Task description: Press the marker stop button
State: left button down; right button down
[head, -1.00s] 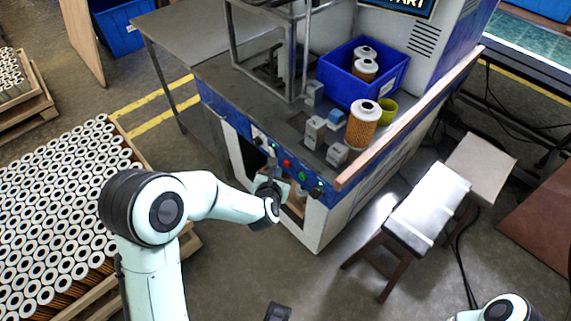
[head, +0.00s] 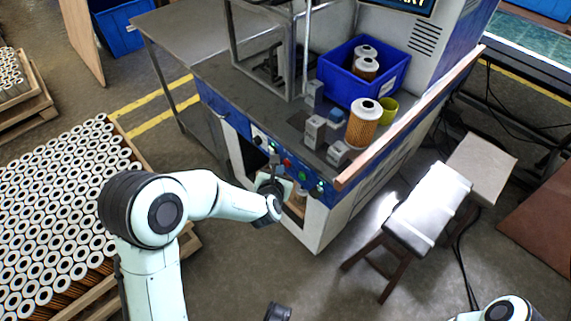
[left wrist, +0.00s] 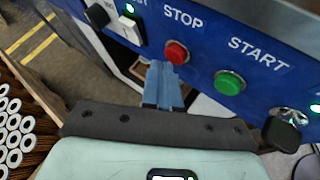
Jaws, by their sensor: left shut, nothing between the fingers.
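The red stop button (left wrist: 176,52) sits on the blue control panel (left wrist: 205,30) under the word STOP. In the head view the red button (head: 287,162) is small on the machine's front panel. My left gripper (left wrist: 161,68) is shut and empty, its blue fingers pointing at the panel. In the left wrist picture the fingertips lie just below and left of the red button; I cannot tell the gap in depth. In the head view my left gripper (head: 275,174) is in front of the panel, partly hidden by its own wrist. My right gripper's fingers do not show.
A green start button (left wrist: 229,82) is right of the stop button, with a black knob (left wrist: 282,133) beyond it. A white switch (left wrist: 130,28) is to the left. A blue bin (head: 340,80) and a filter cartridge (head: 363,124) stand on the machine top.

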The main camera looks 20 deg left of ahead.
pick_arm(q)
jog(key=shift+w+d, duration=0.1)
jog(key=shift+w, duration=0.25)
dwell(0.7)
jog(key=shift+s+f+b, duration=0.1)
jog(key=shift+s+b, duration=0.05)
jog(key=shift+b, duration=0.2)
jog(key=shift+s+a+b, duration=0.3)
jog(key=shift+s+b, duration=0.15)
jog(key=shift+s, duration=0.15)
jog(key=shift+f, duration=0.1)
jog(key=s, duration=0.1)
jog(key=s+a+b, duration=0.1)
jog(key=s, duration=0.1)
jog(key=s+a+b, duration=0.1)
jog(key=shift+s+f, duration=0.15)
jog(key=shift+s, duration=0.15)
dwell(0.5)
